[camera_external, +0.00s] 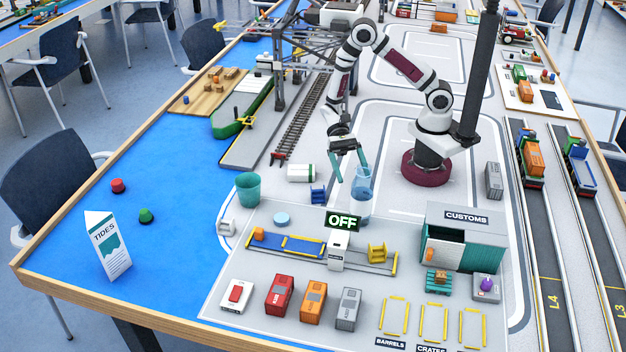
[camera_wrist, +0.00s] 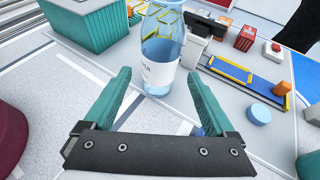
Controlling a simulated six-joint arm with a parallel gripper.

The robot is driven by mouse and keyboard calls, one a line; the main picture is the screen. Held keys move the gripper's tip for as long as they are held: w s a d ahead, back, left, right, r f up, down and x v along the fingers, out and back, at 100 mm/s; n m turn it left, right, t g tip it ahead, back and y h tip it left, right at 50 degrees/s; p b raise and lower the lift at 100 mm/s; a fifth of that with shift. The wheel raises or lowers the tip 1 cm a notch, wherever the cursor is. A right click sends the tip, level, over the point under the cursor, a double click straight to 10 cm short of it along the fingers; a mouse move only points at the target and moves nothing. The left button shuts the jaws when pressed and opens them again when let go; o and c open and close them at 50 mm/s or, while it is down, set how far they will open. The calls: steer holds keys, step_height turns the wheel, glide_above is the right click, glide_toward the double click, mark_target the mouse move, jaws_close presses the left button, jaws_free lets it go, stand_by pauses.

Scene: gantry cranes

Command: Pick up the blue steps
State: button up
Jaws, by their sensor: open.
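The small blue steps (camera_external: 318,195) stand on the light table in the external view, left of and lower in the picture than my gripper (camera_external: 350,169). In the wrist view a small blue piece (camera_wrist: 197,131), probably the steps, shows beside the right finger, mostly hidden by it. My gripper's teal fingers (camera_wrist: 159,76) are spread apart with nothing held. A clear blue bottle (camera_external: 362,183) stands upright close to the fingers. In the wrist view the bottle (camera_wrist: 163,60) appears beyond and between the fingertips.
A white cylinder (camera_external: 301,173) lies close to the steps. A teal cup (camera_external: 248,188) stands to their left. A light-blue disc (camera_external: 282,219), the OFF sign (camera_external: 342,222) and yellow steps (camera_external: 377,252) are nearer the front. The customs building (camera_external: 463,238) stands at right.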

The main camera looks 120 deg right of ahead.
steer(key=shift+d, duration=0.1)
steer(key=m+t, duration=0.2)
glide_toward(319, 206)
steer(key=shift+h, duration=0.4)
steer(key=d+r, duration=0.1)
steer(key=r, duration=0.1)
steer(key=s+d+r, duration=0.1)
steer(key=r, duration=0.1)
steer(key=s+d+r, duration=0.1)
steer(key=r, duration=0.1)
steer(key=shift+s+d+r, duration=0.2)
steer(key=shift+d+r, duration=0.05)
steer(key=shift+d, duration=0.1)
steer(key=x, duration=1.5)
steer(key=shift+w+d+f, duration=0.1)
steer(key=shift+w+f, duration=0.1)
steer(key=shift+f, duration=0.25)
steer(key=c, duration=1.4)
steer(key=shift+r, duration=0.15)
